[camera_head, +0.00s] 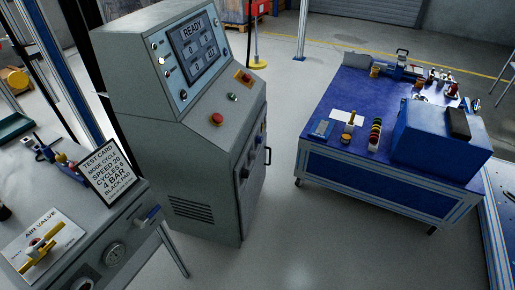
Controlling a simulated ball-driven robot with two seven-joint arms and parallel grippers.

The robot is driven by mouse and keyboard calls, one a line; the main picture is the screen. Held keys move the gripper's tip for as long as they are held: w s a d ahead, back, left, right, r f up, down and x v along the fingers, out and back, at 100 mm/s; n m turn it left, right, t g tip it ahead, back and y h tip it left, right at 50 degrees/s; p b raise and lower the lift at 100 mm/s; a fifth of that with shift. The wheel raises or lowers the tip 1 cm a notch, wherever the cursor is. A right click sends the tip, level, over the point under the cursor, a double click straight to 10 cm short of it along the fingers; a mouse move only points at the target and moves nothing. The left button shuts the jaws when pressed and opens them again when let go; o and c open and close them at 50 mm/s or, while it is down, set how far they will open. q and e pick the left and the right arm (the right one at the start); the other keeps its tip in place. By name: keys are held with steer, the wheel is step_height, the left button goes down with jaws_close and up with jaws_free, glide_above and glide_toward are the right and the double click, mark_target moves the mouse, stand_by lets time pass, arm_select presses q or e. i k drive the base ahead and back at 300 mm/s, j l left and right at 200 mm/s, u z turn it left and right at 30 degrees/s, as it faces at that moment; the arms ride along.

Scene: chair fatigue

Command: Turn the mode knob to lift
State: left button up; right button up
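The grey control console (168,140) stands left of centre, with a screen (195,48) that reads READY. The sloped desk below holds a red button (216,119), a small green button (232,97) and a yellow plate with a red part (244,77). Several dark knob-like parts (245,173) show at a steep angle on the right side face. I cannot tell which control is the mode knob or where it points. Neither of my grippers is in view.
A blue-topped workbench (335,105) with a blue box (430,140) stands at right. The floor (300,235) between console and workbench is clear.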

mark_target(246, 173)
steer(key=i+l+u, duration=0.1)
steer(key=l+u, duration=0.15)
steer(key=u, duration=0.2)
steer(key=i+l+u, duration=0.1)
steer(key=l+u, duration=0.35)
steer(key=l, duration=0.25)
steer(key=l+u, duration=0.45)
steer(key=l, duration=0.25)
